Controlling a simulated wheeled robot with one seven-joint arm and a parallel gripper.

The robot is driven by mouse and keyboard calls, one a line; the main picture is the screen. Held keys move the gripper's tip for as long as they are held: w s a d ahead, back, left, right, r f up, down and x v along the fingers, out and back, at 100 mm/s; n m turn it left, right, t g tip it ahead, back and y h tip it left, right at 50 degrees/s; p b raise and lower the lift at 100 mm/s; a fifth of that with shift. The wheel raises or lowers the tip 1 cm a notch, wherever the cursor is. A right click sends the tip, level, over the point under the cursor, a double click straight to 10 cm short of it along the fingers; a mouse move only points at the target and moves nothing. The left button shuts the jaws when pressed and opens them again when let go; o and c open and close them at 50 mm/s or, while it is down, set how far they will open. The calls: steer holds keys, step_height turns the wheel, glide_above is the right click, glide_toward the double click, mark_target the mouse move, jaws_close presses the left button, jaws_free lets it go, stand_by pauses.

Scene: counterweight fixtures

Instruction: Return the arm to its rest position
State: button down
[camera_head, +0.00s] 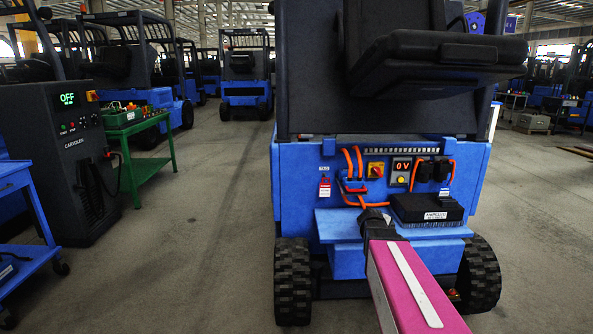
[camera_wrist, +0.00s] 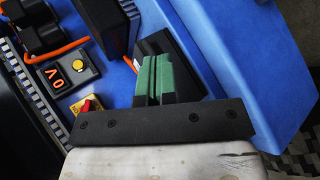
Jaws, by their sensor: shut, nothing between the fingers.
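My magenta arm (camera_head: 408,285) with a white strip reaches from the bottom of the head view toward the blue forklift (camera_head: 300,200). My gripper (camera_head: 372,216) is at the forklift's blue shelf, left of the black labelled box (camera_head: 427,208). In the wrist view my gripper (camera_wrist: 156,76) shows its green pads together, shut and empty. The forklift panel has a red-and-yellow switch (camera_head: 375,170), a display reading 0 V (camera_head: 402,165) and orange cables (camera_head: 357,162). A red tag (camera_head: 324,188) hangs at left. The gripper's contact with the shelf cannot be told.
A dark charger cabinet (camera_head: 75,150) reading OFF, a green table (camera_head: 140,128) and a blue cart (camera_head: 25,225) stand at left. The forklift's black seat (camera_head: 435,60) overhangs the panel. Grey floor (camera_head: 190,235) is clear left of the forklift.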

steer(key=s+a+f+m+g+y, duration=0.3)
steer(key=s+a+f+m+y, duration=0.1)
steer(key=s+a, duration=0.5)
steer(key=s+a+f+m+g+y, duration=0.4)
steer(key=s+a+f, duration=0.3)
steer(key=s, duration=0.5)
steer(key=shift+s+a+m, duration=0.4)
steer(key=shift+a, duration=0.45)
